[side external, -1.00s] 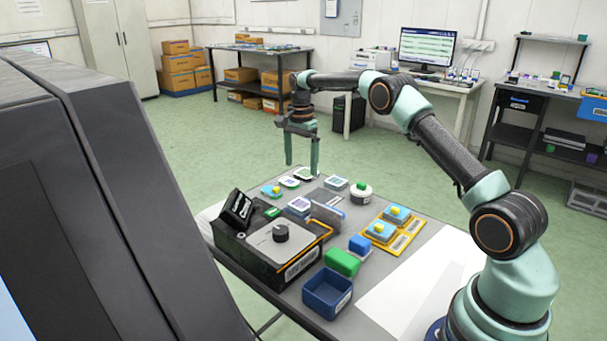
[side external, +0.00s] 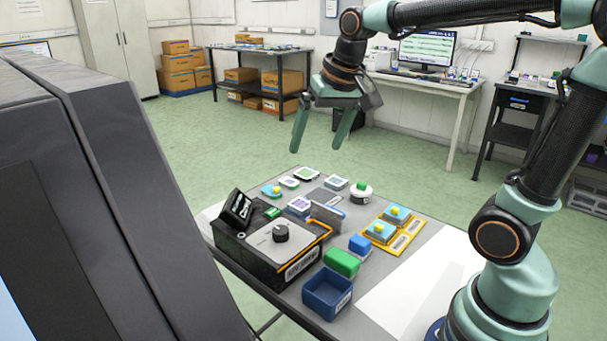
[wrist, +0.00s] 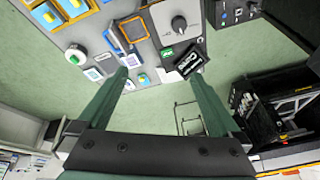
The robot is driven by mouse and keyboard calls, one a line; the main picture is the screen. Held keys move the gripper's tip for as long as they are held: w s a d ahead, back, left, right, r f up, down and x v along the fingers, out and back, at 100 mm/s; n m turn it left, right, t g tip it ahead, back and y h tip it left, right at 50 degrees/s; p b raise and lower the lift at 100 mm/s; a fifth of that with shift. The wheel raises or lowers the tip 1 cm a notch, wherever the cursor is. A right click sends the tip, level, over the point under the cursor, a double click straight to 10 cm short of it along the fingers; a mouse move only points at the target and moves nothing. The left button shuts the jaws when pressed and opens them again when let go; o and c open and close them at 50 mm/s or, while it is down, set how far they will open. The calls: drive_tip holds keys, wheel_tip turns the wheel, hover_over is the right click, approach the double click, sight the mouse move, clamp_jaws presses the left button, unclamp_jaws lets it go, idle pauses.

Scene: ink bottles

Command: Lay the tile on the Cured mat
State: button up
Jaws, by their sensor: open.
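My gripper (side external: 316,146) is open and empty, raised well above the far end of the grey table. Its fingers (wrist: 160,77) also show spread apart and empty in the wrist view. Several flat, pale-topped tiles lie below: a white one with a dark and green edge (side external: 306,174), a small green-edged one (side external: 289,182), a blue-grey one (side external: 336,183) and a purple-white one (side external: 299,205). A grey patch with a dark label (side external: 322,196) lies among them.
A yellow tray (side external: 404,237), green block (side external: 342,262) and open blue bin (side external: 327,293) are nearer. The air around my gripper is clear.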

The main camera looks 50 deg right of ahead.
drive_tip(key=s+a+f+n+t, duration=0.1)
drive_tip(key=s+a+f+n, duration=0.2)
drive_tip(key=s, duration=0.5)
drive_tip(key=shift+s+f+n, duration=0.25)
drive_tip(key=shift+f+n, duration=0.2)
drive_tip(key=shift+n, duration=0.45)
drive_tip(key=shift+a, duration=0.1)
idle(1.3)
